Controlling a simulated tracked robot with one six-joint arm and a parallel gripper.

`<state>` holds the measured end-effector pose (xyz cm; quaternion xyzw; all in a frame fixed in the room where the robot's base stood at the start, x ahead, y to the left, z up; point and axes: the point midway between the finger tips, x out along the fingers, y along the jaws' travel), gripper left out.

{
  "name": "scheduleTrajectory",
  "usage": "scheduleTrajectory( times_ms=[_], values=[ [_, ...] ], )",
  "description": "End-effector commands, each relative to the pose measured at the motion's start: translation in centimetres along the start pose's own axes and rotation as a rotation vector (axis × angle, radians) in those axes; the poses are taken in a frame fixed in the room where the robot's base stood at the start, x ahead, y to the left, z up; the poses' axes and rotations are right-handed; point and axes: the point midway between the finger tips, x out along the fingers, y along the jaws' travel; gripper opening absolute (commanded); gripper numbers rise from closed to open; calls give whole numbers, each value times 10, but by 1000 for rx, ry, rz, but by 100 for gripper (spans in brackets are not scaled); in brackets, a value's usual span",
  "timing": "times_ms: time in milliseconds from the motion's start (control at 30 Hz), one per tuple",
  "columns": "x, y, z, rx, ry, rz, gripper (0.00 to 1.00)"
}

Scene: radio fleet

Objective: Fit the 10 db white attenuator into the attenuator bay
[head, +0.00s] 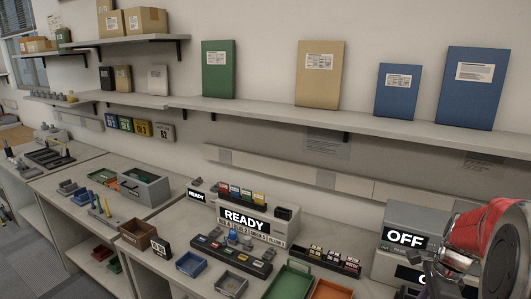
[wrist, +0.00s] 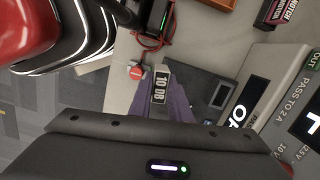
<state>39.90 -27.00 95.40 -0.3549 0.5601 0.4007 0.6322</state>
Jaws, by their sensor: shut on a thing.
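In the wrist view my gripper (wrist: 161,104) is shut on the white attenuator (wrist: 160,86), whose label reads 10 DB. The attenuator sticks out from the jaws above a pale bench top. In the head view my red arm is at the far right, beside the grey unit with the OFF display (head: 405,237); the jaws and the attenuator cannot be made out there. The same unit shows at the right of the wrist view (wrist: 258,88). I cannot tell which opening is the attenuator bay.
In the wrist view a red button (wrist: 136,71) and a red and black cable (wrist: 150,42) lie close to the attenuator. A NOTCH box (wrist: 281,13) is at top right. In the head view a READY unit (head: 284,228), a green tray (head: 268,293) and an orange tray (head: 332,291) crowd the bench.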

Motion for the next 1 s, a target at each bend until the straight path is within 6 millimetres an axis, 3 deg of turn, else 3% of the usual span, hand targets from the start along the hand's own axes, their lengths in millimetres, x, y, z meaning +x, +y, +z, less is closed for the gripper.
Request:
scheduleTrajectory(
  times_ms=[267,533,767,1000],
  values=[
    [-7,-4,-4,-213,1,26,0],
    [-11,-20,5,-563,0,69,0],
    [-6,-39,37,-917,0,112,0],
    [6,-59,92,-1314,0,160,0]
  ],
)
